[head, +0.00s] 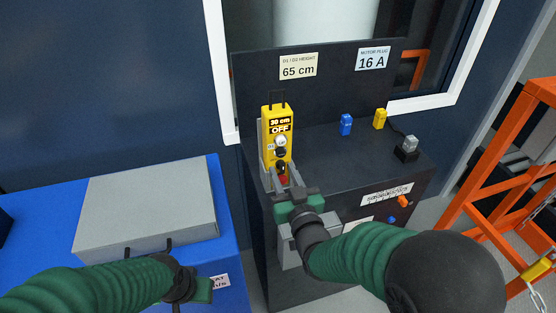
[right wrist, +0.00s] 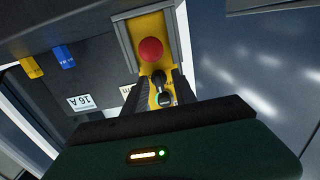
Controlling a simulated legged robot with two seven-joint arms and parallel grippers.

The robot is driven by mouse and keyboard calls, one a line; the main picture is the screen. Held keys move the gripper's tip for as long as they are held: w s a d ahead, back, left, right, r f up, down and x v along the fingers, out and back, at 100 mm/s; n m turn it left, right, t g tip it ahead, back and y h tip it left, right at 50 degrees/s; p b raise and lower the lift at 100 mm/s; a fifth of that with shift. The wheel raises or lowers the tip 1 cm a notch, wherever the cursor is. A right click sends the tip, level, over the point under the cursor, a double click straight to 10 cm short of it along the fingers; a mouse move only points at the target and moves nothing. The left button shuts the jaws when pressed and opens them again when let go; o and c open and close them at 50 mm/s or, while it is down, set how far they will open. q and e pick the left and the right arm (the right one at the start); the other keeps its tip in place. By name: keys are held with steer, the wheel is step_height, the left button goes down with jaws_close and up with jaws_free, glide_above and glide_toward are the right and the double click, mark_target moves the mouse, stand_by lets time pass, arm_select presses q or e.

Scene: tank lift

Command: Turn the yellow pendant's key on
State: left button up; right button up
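The yellow pendant (head: 278,130) stands upright in a grey holder at the left of the dark bench; its display reads "30 cm OFF". Its red button shows in the right wrist view (right wrist: 151,50). A dark key (right wrist: 160,80) sits on the yellow face just beyond the button in that view. My right gripper (head: 283,180) is at the pendant's lower front. In the right wrist view its fingers (right wrist: 162,88) stand apart, one on each side of the key, with yellow showing between; contact is not clear. My left gripper (head: 148,246) is open and empty by the grey box.
The grey box (head: 145,209) lies on a blue cabinet (head: 232,240) at left. On the bench (head: 325,150) stand blue (head: 346,124) and yellow (head: 380,118) plugs and a grey-topped connector (head: 407,148). An orange frame (head: 490,160) stands at right.

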steer(key=shift+s+d+r, duration=0.2)
steer(key=shift+s+r, duration=0.05)
steer(key=shift+s, duration=0.05)
steer(key=shift+d, duration=0.1)
steer(key=shift+c, duration=1.2)
steer(key=shift+w+f, duration=0.1)
steer(key=shift+w, duration=0.05)
jaws_close()
steer(key=shift+a, duration=0.2)
